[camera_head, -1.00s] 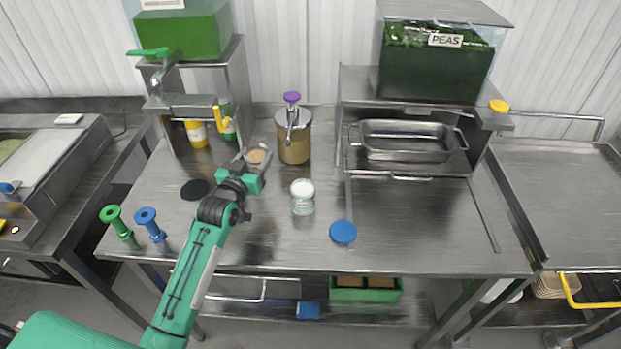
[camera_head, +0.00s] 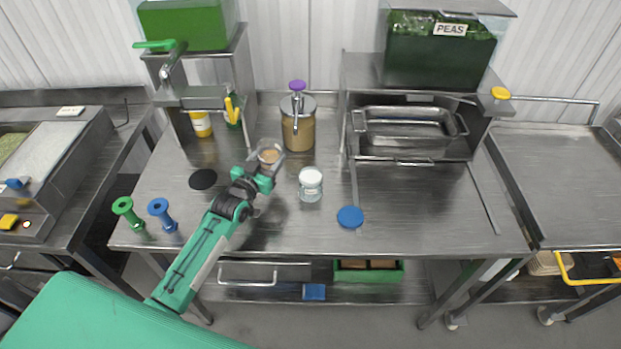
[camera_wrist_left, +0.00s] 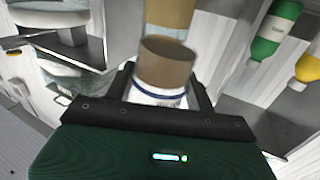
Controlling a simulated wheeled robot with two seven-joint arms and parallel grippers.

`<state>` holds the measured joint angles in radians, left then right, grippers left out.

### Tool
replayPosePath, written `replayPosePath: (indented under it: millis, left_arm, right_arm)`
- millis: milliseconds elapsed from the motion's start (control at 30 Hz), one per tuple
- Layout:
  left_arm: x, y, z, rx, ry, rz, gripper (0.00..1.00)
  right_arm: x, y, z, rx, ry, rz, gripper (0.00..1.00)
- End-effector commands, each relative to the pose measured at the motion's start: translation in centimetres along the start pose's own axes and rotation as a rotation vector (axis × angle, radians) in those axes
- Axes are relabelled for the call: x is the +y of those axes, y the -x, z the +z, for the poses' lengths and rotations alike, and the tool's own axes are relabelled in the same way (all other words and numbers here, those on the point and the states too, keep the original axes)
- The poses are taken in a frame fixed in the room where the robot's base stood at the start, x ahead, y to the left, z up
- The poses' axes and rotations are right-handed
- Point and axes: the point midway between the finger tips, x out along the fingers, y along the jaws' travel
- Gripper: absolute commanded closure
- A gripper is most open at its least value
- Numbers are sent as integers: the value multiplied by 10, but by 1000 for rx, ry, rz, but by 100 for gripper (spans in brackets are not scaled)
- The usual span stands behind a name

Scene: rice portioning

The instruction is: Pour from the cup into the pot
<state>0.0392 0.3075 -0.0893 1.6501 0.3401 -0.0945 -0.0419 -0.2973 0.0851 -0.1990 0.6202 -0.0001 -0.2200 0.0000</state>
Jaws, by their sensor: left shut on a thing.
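My left gripper (camera_head: 266,166) is shut on a small clear cup (camera_head: 270,148) with tan contents, above the middle-left of the steel table. In the left wrist view the cup (camera_wrist_left: 164,68) sits between my dark fingers (camera_wrist_left: 160,105), its open rim up in the picture, with a white lower part and a blue line. A tan-filled steel-topped container (camera_head: 297,127) with a purple knob stands just behind the cup. A clear jar with a white top (camera_head: 310,184) stands to the right of my gripper. I cannot tell which vessel is the pot. My right gripper is out of view.
A black disc (camera_head: 203,179) and a blue disc (camera_head: 350,217) lie on the table. A steel pan (camera_head: 408,128) sits at the right back. The right front of the table is clear.

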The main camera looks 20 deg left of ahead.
Motion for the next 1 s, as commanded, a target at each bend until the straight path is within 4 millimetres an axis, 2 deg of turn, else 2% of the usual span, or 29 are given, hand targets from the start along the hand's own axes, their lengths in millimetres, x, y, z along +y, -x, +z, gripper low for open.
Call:
replayPosePath:
  millis: [500, 867, 1000]
  left_arm:
    - [18, -3, 12, -31, -252, -1, 70]
    - [32, -4, 3, -54, -430, -2, 70]
    - [38, -5, 10, -63, -501, -2, 70]
  right_arm:
    - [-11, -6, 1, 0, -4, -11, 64]
    - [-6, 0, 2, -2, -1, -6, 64]
    - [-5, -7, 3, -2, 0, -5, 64]
